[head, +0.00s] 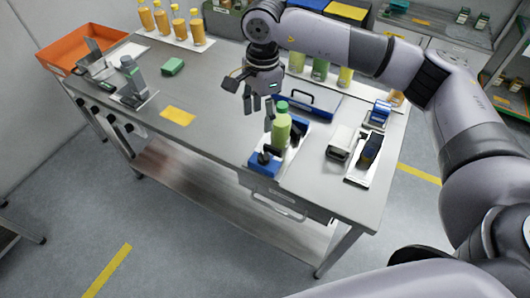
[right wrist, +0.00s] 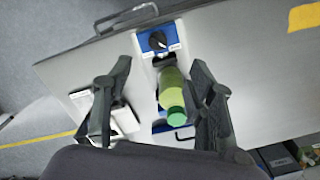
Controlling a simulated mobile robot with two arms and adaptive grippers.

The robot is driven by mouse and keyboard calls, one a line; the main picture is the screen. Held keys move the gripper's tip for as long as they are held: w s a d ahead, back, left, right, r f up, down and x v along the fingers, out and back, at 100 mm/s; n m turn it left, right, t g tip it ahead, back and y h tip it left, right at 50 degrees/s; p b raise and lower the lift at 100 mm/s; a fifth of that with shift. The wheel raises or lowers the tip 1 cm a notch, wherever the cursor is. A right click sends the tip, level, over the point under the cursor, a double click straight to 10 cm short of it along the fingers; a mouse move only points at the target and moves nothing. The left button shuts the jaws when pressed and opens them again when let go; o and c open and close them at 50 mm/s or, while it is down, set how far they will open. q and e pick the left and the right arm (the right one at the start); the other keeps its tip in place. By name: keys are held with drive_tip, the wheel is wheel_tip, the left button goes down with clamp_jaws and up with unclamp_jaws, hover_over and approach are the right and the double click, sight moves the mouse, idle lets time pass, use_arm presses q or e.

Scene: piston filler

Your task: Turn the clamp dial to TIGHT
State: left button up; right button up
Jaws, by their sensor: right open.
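The clamp dial is a black knob (head: 264,157) on a blue block (head: 259,168) at the front edge of the table. In the right wrist view the dial (right wrist: 157,41) is at the top middle, with small light markings beside it that I cannot read. A green bottle (head: 281,130) stands upright in the fixture behind the dial; it also shows in the right wrist view (right wrist: 170,88). My right gripper (head: 258,110) is open and empty, above and left of the bottle, apart from the dial. My left gripper is not in view.
A white device (head: 341,143) and a dark device on a white plate (head: 365,161) stand right of the fixture. A blue tray (head: 312,103) is behind it. Orange bottles (head: 178,24), an orange bin (head: 75,49) and a yellow card (head: 178,115) are left. The table's front middle is clear.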

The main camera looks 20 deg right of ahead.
sight(265, 156)
drive_tip(key=shift+h, duration=0.3)
drive_tip(key=f+p, duration=0.1)
drive_tip(key=f, duration=0.3)
drive_tip(key=d+f+p, duration=0.1)
drive_tip(key=f+p, duration=0.1)
drive_tip(key=f, duration=0.3)
drive_tip(key=f+p, duration=0.2)
drive_tip(key=f, duration=0.3)
drive_tip(key=shift+w+d+f, duration=0.1)
drive_tip(key=shift+d+f, duration=0.05)
drive_tip(key=shift+f, duration=1.35)
drive_tip(key=shift+c, duration=0.6)
drive_tip(key=c, duration=1)
